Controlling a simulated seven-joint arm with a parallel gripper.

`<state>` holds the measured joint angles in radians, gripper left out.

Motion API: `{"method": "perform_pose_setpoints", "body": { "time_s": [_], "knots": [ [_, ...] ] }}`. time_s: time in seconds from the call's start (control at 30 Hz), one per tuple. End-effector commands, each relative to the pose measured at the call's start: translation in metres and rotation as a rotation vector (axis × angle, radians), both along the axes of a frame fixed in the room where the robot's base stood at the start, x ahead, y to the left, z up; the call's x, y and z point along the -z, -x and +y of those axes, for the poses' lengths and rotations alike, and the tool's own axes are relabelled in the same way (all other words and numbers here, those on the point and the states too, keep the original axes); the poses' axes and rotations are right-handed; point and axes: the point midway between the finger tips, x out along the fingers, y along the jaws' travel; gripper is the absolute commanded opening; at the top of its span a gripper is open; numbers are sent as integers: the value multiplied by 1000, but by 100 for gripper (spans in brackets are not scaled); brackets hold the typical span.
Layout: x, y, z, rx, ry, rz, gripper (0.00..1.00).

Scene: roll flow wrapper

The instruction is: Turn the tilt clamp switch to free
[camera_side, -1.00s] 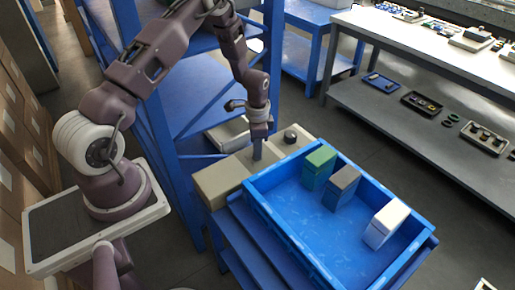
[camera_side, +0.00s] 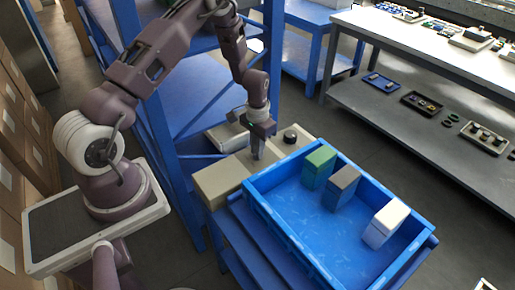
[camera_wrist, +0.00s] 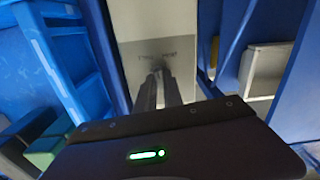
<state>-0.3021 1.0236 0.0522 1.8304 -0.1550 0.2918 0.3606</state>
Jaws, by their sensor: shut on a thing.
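The beige control box (camera_side: 222,182) stands between the blue shelf frame and the blue bin. It also shows in the wrist view (camera_wrist: 150,30). My gripper (camera_side: 256,157) points down onto the top of this box. In the wrist view its two fingers (camera_wrist: 158,85) are close together at a panel with small dark markings (camera_wrist: 158,56). The fingers are shut on the tilt clamp switch, which is mostly hidden by them. Its exact setting cannot be read. A round black knob (camera_side: 290,137) sits on the box to the right of my gripper.
The blue bin (camera_side: 290,241) stands close to the right of the box. It holds a green block (camera_side: 319,168), a grey-brown block (camera_side: 341,188) and a white block (camera_side: 385,223). Blue shelving (camera_side: 188,170) rises close behind and left. A grey bench (camera_side: 420,130) is farther right.

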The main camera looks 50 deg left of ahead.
Motion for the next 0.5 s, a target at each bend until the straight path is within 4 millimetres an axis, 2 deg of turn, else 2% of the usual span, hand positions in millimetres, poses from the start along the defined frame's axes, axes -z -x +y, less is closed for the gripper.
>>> {"method": "perform_pose_setpoints", "body": {
  "time_s": [0.2, 0.5],
  "knots": [
    [-1, 0, 0, -175, 0, -1, 0],
    [-1, 0, 0, -344, 0, -2, 0]
  ]
}}
